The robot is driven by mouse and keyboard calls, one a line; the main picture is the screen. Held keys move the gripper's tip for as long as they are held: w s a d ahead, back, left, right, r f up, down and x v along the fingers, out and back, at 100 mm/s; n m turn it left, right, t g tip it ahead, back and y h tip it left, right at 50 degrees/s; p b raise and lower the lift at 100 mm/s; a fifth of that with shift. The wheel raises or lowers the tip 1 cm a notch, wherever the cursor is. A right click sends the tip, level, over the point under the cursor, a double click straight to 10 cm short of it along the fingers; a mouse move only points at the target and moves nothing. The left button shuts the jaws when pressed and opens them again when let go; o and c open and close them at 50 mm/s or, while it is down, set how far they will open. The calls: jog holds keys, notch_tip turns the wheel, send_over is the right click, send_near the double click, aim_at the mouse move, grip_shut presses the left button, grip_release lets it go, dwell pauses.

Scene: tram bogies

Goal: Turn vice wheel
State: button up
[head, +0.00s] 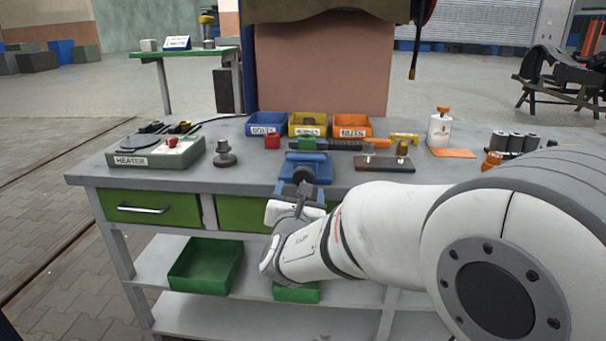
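The blue vice (318,160) is fixed at the front edge of the grey workbench, near the middle. A dark round part (303,173), which looks like its wheel, faces me at the front of the vice. My gripper (304,188) is right in front of and just below this part, reaching up from the white wrist. The lower front of the vice is partly hidden behind my gripper.
On the workbench (250,183) are a heater box (155,153) at left, blue, yellow and orange bins (352,126) at the back, a dark block (385,164) with fittings right of the vice, and a white bottle (439,131). Green drawers (150,207) lie below the top.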

aim_at(303, 178)
jog(key=w, duration=0.7)
jog(key=shift+d+f, duration=0.1)
jog(key=shift+d, duration=0.1)
jog(key=shift+c, duration=0.4)
jog(key=shift+b, duration=0.3)
jog(key=c, duration=0.9)
